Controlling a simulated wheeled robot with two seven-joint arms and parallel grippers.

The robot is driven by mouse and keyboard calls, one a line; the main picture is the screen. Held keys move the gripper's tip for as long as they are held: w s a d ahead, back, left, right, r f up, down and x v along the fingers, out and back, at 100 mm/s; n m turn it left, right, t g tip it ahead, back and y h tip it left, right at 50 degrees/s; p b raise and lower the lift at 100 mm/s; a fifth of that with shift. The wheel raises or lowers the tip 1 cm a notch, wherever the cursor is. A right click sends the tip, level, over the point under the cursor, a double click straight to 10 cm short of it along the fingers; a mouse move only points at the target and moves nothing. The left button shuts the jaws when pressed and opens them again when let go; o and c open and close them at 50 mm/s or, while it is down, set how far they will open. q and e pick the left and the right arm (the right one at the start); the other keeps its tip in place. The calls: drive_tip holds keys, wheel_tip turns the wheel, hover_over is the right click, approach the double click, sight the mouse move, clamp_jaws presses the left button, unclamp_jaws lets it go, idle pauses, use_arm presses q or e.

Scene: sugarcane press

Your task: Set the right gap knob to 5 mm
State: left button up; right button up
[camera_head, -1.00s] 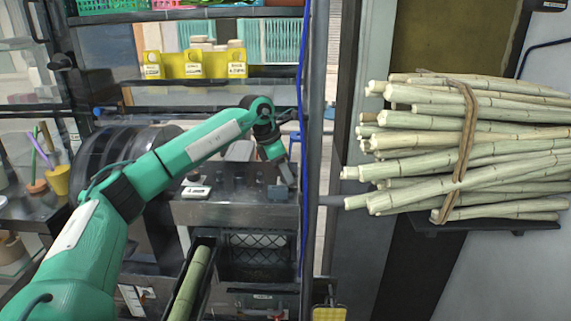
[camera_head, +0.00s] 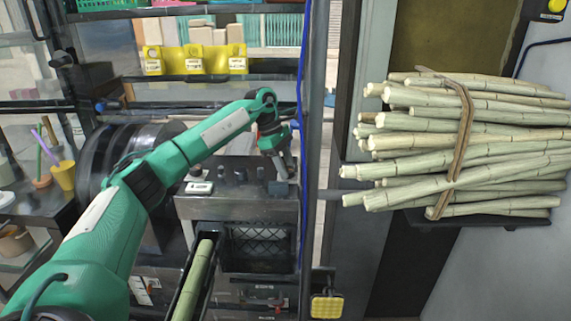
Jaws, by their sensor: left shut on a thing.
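My left arm reaches in from the left over the grey press housing (camera_head: 235,207). Its gripper (camera_head: 284,174) points down at the right end of the housing top. The gripper is shut on a small dark knob (camera_head: 278,188) there, which I take to be the right gap knob; the fingers partly hide it. Other small dark knobs (camera_head: 241,175) stand to its left on the same top. Any scale marks are too small to read. My right gripper is not in view.
A sugarcane stalk (camera_head: 192,280) lies in a dark chute at the front. A tied cane bundle (camera_head: 460,145) rests on a shelf at right. A dark post (camera_head: 317,130) with a blue cable stands just right of the housing. Yellow holders (camera_head: 195,62) sit on the shelf behind.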

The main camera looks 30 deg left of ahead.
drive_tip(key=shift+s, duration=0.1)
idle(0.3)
use_arm(q)
drive_tip(key=o, duration=1)
drive_tip(key=shift+a+r, duration=0.1)
drive_tip(key=v, duration=1.3)
drive_tip(key=shift+r+b, duration=0.35)
drive_tip(key=shift+b, duration=0.05)
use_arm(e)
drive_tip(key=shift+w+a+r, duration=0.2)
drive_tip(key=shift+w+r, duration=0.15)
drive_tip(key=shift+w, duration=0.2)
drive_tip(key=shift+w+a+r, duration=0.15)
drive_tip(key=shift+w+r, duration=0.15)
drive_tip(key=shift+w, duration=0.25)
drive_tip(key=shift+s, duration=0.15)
use_arm(q)
drive_tip(key=shift+f, duration=0.1)
